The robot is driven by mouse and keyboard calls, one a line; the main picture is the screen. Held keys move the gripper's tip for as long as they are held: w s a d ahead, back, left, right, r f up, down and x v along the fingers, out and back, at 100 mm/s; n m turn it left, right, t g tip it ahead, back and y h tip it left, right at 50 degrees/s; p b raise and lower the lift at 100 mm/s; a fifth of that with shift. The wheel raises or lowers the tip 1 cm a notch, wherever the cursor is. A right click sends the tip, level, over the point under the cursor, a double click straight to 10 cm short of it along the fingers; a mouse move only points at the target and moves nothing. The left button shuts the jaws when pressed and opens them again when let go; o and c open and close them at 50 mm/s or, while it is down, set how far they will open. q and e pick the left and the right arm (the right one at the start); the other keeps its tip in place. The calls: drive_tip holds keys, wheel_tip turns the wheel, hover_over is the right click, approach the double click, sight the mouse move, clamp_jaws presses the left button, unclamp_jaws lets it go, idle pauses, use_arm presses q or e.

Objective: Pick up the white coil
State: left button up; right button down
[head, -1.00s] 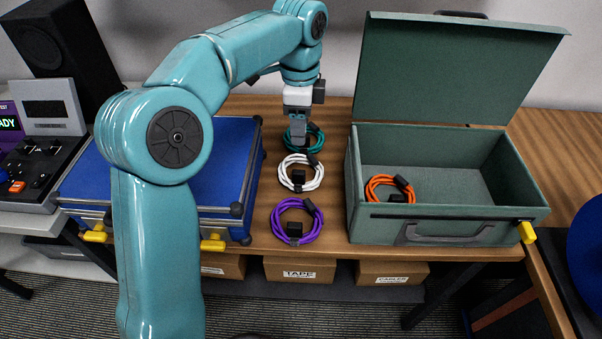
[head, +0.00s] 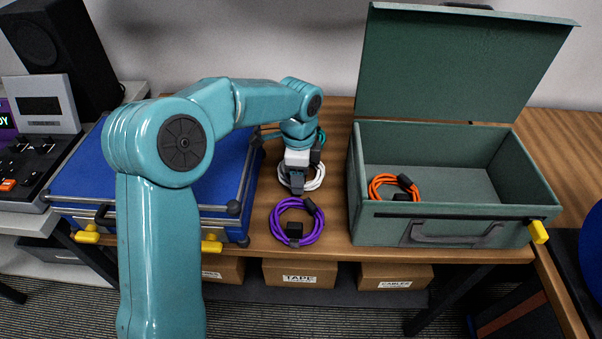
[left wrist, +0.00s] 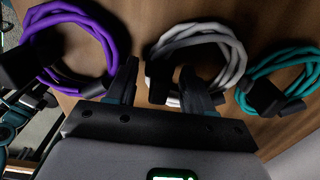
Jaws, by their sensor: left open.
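The white coil (head: 314,177) lies on the wooden table between the purple coil (head: 297,222) and the teal coil, partly hidden by my left gripper in the head view. My left gripper (head: 297,188) points down over it. In the left wrist view the white coil (left wrist: 205,38) shows just beyond the two dark fingers of the left gripper (left wrist: 158,82), which are apart with nothing held between them. I cannot tell whether the fingers touch the coil. My right gripper is not in view.
An open green case (head: 440,232) on the right holds an orange coil (head: 381,187). A closed blue case (head: 222,160) stands on the left. The teal coil (left wrist: 283,75) lies beside the white one, mostly hidden by my arm in the head view. Boxes sit below the table.

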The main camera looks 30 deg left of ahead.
use_arm(q)
clamp_jaws()
